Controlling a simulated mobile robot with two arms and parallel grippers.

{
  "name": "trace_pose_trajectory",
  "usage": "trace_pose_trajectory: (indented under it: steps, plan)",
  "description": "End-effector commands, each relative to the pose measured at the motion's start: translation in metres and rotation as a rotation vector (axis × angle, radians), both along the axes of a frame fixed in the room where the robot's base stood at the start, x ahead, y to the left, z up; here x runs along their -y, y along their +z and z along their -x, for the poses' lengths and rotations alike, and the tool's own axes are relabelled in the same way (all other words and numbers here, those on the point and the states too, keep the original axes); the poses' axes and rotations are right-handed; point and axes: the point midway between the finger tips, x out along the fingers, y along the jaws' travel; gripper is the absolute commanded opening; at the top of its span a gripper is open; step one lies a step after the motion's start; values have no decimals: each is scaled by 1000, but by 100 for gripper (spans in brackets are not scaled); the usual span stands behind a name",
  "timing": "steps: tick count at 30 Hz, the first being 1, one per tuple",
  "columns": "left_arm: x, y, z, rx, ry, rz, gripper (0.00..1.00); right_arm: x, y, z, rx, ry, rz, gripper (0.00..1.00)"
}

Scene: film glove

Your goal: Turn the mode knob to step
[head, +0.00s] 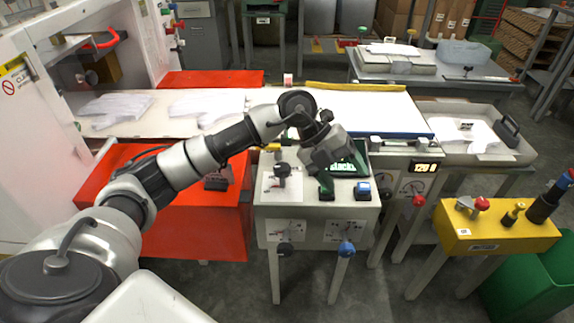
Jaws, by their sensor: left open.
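A grey control box (266,213) stands in the middle of the head view. A black knob (281,171) rises from a white label plate on the left of its top. Its front face carries a second black knob (285,249) and a blue knob (347,248), each below a label plate. The labels are too small to read, so I cannot tell which is the mode knob. My left gripper (328,182) is open above the right part of the box top, right of the top black knob and apart from it. It partly hides a green-lit display (349,166). My right gripper is out of view.
A blue-and-white button (362,190) sits beside my left gripper. Right of the box are a red knob (419,201), a lit number display (425,167) and a yellow box (490,236) with several controls. An orange cabinet (200,225) stands left, under my arm.

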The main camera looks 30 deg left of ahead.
Motion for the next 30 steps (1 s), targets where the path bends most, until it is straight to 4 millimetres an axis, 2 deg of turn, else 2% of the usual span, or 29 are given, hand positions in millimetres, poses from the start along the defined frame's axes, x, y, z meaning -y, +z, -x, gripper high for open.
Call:
trace_pose_trajectory:
  steps: [1,3,6,10,14,17,30]
  plan:
    - [-29,5,-6,-17,33,-141,70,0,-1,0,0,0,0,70]
    - [-68,11,-10,-58,94,-321,70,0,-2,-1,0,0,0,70]
    - [-115,25,-11,-112,192,-521,70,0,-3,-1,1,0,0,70]
    - [-151,40,-8,-161,286,-670,70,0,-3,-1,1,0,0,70]
    - [-162,41,-6,-182,319,-719,70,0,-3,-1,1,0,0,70]
    - [-162,30,-5,-186,318,-720,70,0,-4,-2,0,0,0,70]
    - [-161,-47,-5,-182,314,-716,70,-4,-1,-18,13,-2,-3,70]
